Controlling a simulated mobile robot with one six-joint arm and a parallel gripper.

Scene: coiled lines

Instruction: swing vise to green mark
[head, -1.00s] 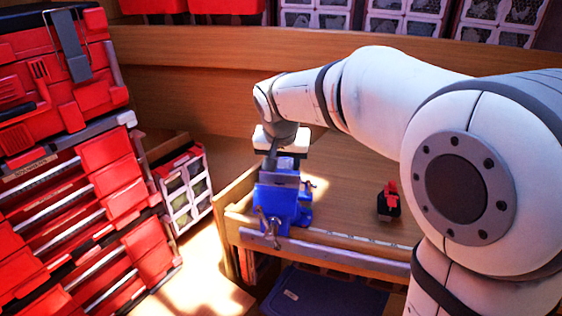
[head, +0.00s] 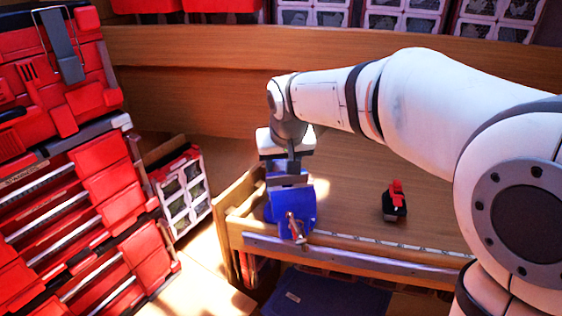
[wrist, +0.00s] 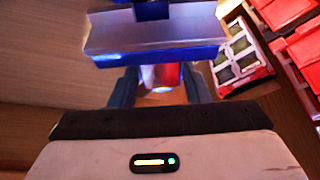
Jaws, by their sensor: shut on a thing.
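The blue vise (head: 292,210) stands at the front left of the wooden bench, with its metal screw handle (head: 296,230) toward the front edge. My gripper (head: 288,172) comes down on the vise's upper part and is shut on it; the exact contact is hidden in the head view. In the wrist view, the vise's grey and blue jaw (wrist: 155,38) lies across the top. The fingers of my gripper (wrist: 160,88) stand either side of a red and pale part between them. I see no green mark in either view.
A small red and black object (head: 396,203) stands on the bench to the right. A measuring strip (head: 385,245) runs along the front edge. Red drawers (head: 75,210) and a red and white organiser case (head: 183,195) are at the left. The bench's middle is clear.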

